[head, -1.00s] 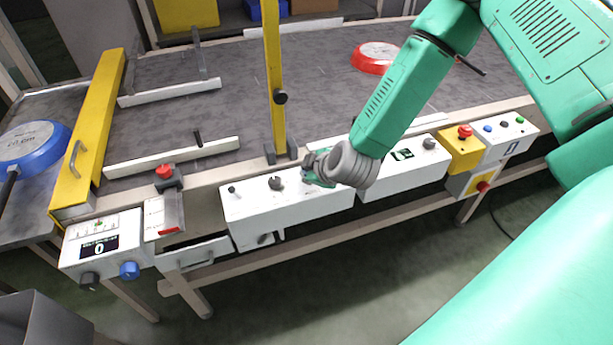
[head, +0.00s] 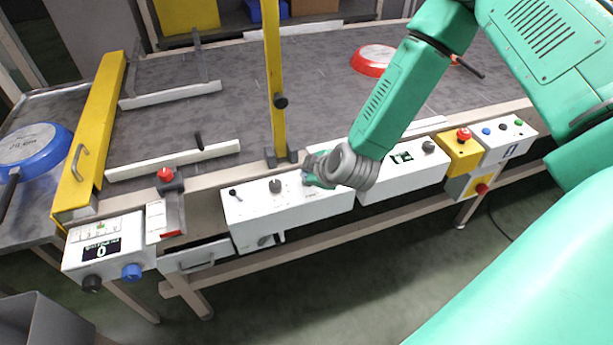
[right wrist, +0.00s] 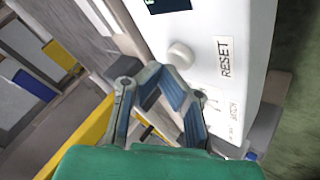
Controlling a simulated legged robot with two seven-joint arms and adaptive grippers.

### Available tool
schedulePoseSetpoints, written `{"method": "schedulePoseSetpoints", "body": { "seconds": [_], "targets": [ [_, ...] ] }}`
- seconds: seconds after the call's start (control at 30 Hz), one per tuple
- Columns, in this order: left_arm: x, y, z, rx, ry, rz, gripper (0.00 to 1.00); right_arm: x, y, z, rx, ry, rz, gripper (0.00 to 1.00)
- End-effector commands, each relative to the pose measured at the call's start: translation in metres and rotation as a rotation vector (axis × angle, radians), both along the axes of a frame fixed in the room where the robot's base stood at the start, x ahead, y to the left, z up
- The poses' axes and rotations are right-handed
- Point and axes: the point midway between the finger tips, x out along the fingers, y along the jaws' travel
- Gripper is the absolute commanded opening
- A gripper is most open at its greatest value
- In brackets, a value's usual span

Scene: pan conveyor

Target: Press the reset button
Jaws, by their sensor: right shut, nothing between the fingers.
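The reset button, a round pale button (right wrist: 180,55), sits beside the printed RESET label (right wrist: 225,57) on a white control box in the right wrist view. In the head view I cannot make it out; my right arm covers that area. My right gripper (right wrist: 158,78) is shut and empty, its fingers a little below and left of the button in that view. A gap seems to remain, but its depth is hard to judge. In the head view the right gripper (head: 314,168) hangs over the right part of the white box (head: 255,217). My left gripper is not in view.
A yellow post (head: 273,90) stands close left of my right gripper. An emergency stop box (head: 460,155) and another button box (head: 507,137) stand to the right.

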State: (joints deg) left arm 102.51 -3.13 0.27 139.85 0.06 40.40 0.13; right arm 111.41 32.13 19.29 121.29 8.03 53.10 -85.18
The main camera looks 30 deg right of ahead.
Motion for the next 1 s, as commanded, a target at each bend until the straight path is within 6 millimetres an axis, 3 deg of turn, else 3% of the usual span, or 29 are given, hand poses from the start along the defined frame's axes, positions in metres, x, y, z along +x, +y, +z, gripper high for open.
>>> {"method": "schedulePoseSetpoints", "body": {
  "seconds": [0.53, 1.0],
  "targets": [
    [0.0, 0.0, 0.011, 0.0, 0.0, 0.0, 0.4, 0.0, 0.0, 0.011, 0.0, -0.001, 0.001, 0.0],
    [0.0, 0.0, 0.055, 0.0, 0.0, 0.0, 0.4, 0.0, 0.0, 0.057, 0.0, -0.001, 0.001, 0.0]
  ]
}}
